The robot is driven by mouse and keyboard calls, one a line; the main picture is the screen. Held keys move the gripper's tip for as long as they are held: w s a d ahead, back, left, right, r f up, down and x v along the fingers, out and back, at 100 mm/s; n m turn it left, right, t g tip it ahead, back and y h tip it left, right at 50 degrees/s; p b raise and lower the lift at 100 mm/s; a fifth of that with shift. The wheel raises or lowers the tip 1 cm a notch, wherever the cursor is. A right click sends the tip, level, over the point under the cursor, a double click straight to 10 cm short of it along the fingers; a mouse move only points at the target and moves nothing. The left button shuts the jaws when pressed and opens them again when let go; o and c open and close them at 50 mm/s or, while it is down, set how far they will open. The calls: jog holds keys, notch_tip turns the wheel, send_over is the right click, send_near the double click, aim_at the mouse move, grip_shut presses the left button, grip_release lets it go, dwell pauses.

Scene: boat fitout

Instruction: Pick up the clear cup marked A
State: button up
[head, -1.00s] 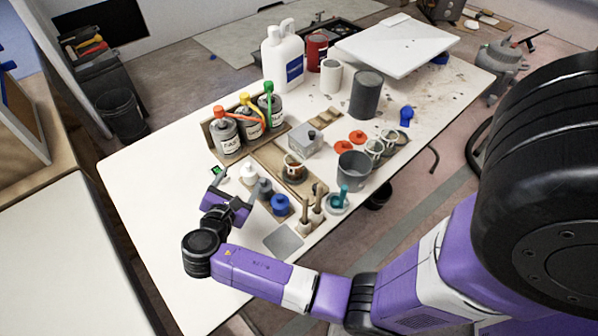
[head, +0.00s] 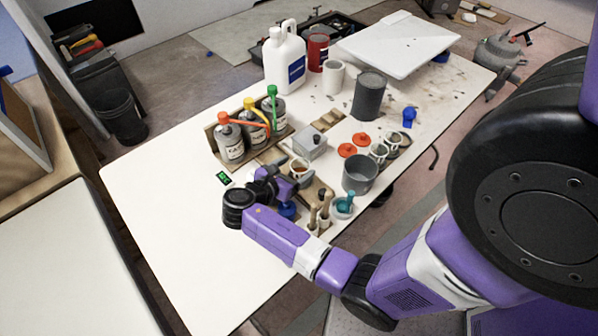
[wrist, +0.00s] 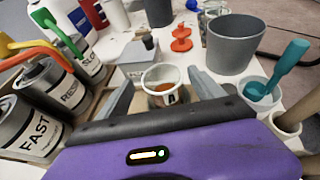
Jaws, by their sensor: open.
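A small clear cup (wrist: 162,77) with amber-brown contents and a dark mark on its front stands upright ahead of my gripper in the wrist view. The mark is too small to read surely as A. The cup also shows in the head view (head: 299,165), just beyond my gripper (head: 288,181). In the wrist view my gripper (wrist: 164,90) is open, with one grey finger to each side of the cup and visible gaps between. The fingers do not appear to touch it. Two more clear cups (head: 379,152) stand farther right, beside the grey pot.
Labelled bottles (wrist: 42,112) with coloured spouts stand close on the left. A grey pot (wrist: 234,45) and a cup with a teal tool (wrist: 262,90) stand on the right. A metal box (head: 310,143) is behind the cup. The table's left part is clear.

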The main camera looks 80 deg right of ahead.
aim_at(305, 164)
jog(key=x, duration=0.5)
jog(key=shift+s+d+f+p, duration=0.15)
jog(key=shift+s+f+p, duration=0.05)
jog(key=shift+f+p, duration=0.15)
jog(key=shift+r, duration=0.1)
jog(key=c, duration=1.5)
